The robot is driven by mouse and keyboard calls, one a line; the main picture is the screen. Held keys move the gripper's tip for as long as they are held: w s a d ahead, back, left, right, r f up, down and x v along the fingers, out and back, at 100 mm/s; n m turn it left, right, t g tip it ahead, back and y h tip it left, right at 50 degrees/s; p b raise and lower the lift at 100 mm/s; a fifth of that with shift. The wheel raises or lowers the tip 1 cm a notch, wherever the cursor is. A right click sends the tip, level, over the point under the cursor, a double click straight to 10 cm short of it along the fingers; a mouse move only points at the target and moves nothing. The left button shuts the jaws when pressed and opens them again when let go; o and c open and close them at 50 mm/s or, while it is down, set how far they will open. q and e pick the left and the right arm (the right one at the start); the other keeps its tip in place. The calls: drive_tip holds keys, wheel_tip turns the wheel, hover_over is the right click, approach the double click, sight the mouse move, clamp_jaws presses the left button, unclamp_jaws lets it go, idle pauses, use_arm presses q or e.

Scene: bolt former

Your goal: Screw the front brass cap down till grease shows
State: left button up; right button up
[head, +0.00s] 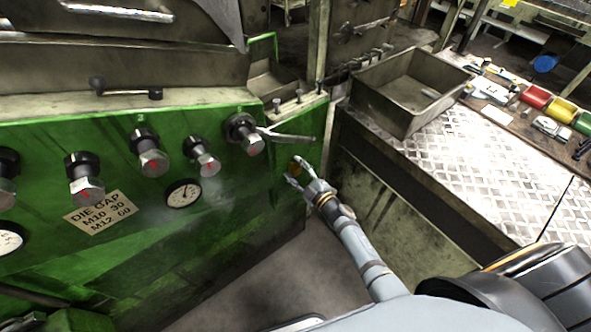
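A small brass cap (294,170) sits on the right end of the green machine front, partly hidden by my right gripper. My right gripper (295,172) reaches it from the lower right, with one finger above the cap and one below left of it. The cap lies between the fingertips in the picture, but I cannot tell whether they touch it. No grease can be made out at this size. My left gripper is not in view.
A wrench-like lever (287,135) sticks out just above the cap. Several hex-headed knobs and a pressure gauge (183,194) line the green panel (235,235). A metal bin (405,90) stands on the tread-plate bench (440,150) at right. Floor is clear below the gripper.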

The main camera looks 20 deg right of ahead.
idle(0.3)
drive_tip(key=v, duration=1.2)
drive_tip(key=shift+r, duration=0.1)
